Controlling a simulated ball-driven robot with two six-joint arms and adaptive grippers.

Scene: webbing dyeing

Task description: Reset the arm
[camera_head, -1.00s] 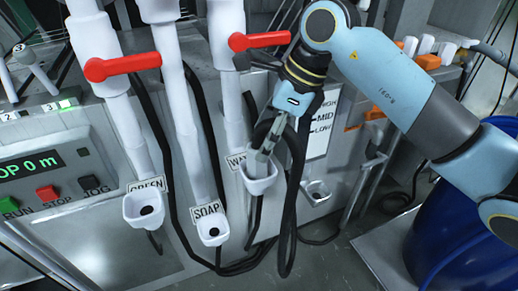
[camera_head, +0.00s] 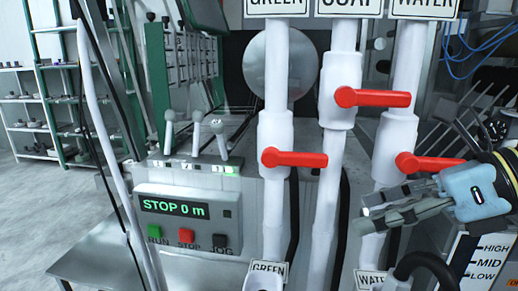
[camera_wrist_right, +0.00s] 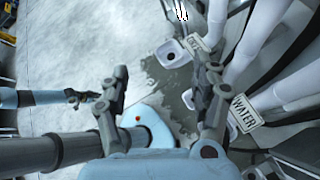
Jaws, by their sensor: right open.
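My right gripper (camera_head: 362,210) is at the right of the head view, pointing left, with its fingers apart and empty. It is in front of the white WATER pipe (camera_head: 402,140), just below that pipe's red handle (camera_head: 430,163). In the right wrist view its two fingers (camera_wrist_right: 163,85) are spread with nothing between them, and the WATER label (camera_wrist_right: 244,112) is beside one finger. A second arm at the left of that view ends in a small dark gripper (camera_wrist_right: 86,97), seemingly my left one. Its jaw state is unclear.
Red handles sit on the GREEN pipe (camera_head: 294,159) and the SOAP pipe (camera_head: 372,98). A control panel (camera_head: 187,218) reads STOP 0 m. A black hose (camera_head: 430,262) curves below my right gripper. Green shelving (camera_head: 45,110) stands at the far left, with open floor before it.

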